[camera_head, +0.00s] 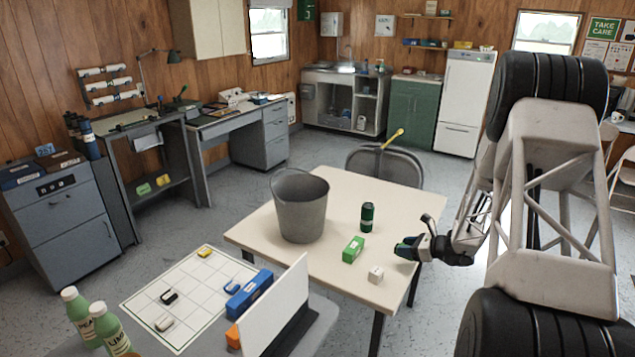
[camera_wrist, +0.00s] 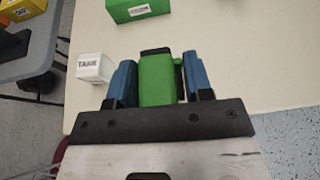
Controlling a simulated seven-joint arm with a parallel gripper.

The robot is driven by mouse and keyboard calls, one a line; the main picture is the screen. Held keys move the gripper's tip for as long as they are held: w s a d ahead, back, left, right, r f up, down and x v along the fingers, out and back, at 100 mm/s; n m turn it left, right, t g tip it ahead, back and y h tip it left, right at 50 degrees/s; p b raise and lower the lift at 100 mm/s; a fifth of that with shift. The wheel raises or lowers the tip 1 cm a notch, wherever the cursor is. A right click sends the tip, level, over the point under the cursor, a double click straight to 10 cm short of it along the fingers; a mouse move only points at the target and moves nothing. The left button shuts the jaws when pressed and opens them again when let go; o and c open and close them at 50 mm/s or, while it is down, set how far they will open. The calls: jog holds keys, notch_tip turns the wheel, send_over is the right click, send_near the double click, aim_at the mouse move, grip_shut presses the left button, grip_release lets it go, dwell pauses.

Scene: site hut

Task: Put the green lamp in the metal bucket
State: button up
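A green lamp with a black end (camera_wrist: 157,80) lies between the two blue fingers of my gripper (camera_wrist: 160,82) in the wrist view. The left finger looks against it; a narrow dark and pale strip shows by the right finger, so I cannot tell if both grip it. In the head view my gripper (camera_head: 412,247) is at the table's right edge, with green at its tips. The grey metal bucket (camera_head: 301,208) stands upright on the table's left part, apart from my gripper. Its inside bottom is hidden.
On the cream table (camera_head: 335,281) are a green box (camera_head: 353,249), a white cube (camera_head: 376,274) and a dark green can (camera_head: 367,217) between bucket and gripper. A chair (camera_head: 385,162) stands behind. A nearer table (camera_head: 206,346) holds a grid sheet, bottles and a white panel.

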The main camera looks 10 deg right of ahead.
jog(key=shift+w, duration=0.1)
jog(key=shift+w+a+r, duration=0.45)
jog(key=shift+w+a, duration=0.1)
jog(key=w+a+r+m+t+h, duration=0.1)
jog(key=w+a+r+m+h, duration=0.2)
jog(key=a+r, duration=0.5)
jog(key=w+a+r+m+t+h, duration=0.1)
jog(key=w+a+r+m+h, duration=0.1)
jog(key=a+r, duration=0.6)
jog(key=w+a+r+m+t+h, duration=0.1)
jog(key=w+a+r+m+h, duration=0.2)
jog(key=a, duration=1.2)
notch_tip(320, 180, up, 6)
jog(key=w+h, duration=0.1)
jog(key=w, duration=0.2)
jog(key=shift+a+m+t, duration=0.2)
jog(key=shift+m+t, duration=0.1)
jog(key=shift+t, duration=0.1)
jog(key=shift+a+f, duration=0.1)
jog(key=shift+f, duration=0.1)
